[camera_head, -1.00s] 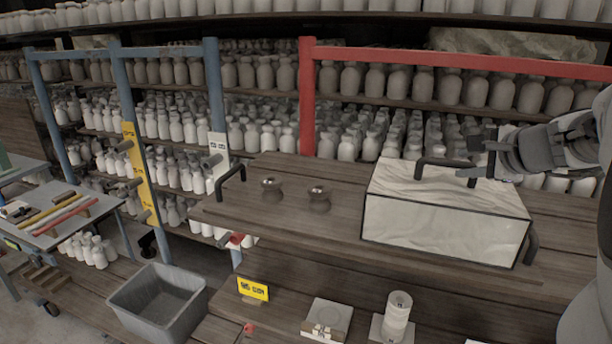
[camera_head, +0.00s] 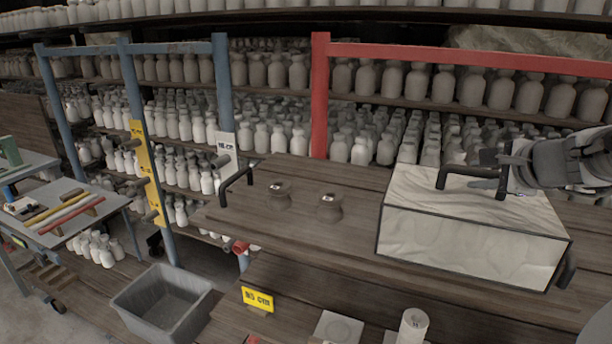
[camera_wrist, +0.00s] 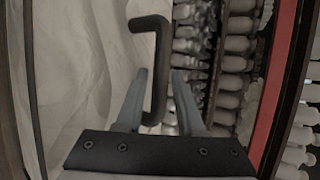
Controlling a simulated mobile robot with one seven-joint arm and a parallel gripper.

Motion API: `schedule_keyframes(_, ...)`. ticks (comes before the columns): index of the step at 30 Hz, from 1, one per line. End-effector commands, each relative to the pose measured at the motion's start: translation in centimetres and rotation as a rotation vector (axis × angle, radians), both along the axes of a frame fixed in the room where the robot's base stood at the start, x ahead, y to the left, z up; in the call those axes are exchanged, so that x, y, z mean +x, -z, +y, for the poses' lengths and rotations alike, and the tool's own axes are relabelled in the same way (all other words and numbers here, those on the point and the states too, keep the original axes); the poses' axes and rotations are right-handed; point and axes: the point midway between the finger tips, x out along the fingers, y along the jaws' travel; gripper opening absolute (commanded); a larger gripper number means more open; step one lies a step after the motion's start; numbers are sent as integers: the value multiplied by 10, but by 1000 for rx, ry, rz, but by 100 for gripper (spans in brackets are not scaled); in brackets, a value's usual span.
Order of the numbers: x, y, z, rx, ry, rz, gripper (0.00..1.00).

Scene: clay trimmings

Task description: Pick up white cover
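The white cover (camera_head: 462,235) is a pale marbled box with black edges, standing on the right of the wooden board. Its black handle (camera_head: 470,173) rises from the top. The handle (camera_wrist: 157,65) also shows in the wrist view, with the cover's streaked top (camera_wrist: 85,75) to its left. My gripper (camera_head: 507,168) is at the right end of the handle. In the wrist view my gripper (camera_wrist: 160,85) has its two fingers apart, with the handle's bar between them. I cannot tell whether either finger touches it.
Two small brown spools (camera_head: 280,195) (camera_head: 330,207) sit on the board (camera_head: 300,235), left of the cover. A grey bin (camera_head: 165,303) stands at lower left. A red frame (camera_head: 320,100) and shelves of white bottles (camera_head: 440,140) stand behind.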

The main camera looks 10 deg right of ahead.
Motion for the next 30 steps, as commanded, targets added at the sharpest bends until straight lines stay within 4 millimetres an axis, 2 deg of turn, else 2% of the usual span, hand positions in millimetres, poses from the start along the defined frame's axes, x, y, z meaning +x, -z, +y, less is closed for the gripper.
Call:
schedule_keyframes(7, 0, 0, 0, 0, 0, -1, 37)
schedule_keyframes(13, 0, 0, 0, -1, -1, 0, 1)
schedule_keyframes(30, 0, 1, 0, -1, -1, 1, 0)
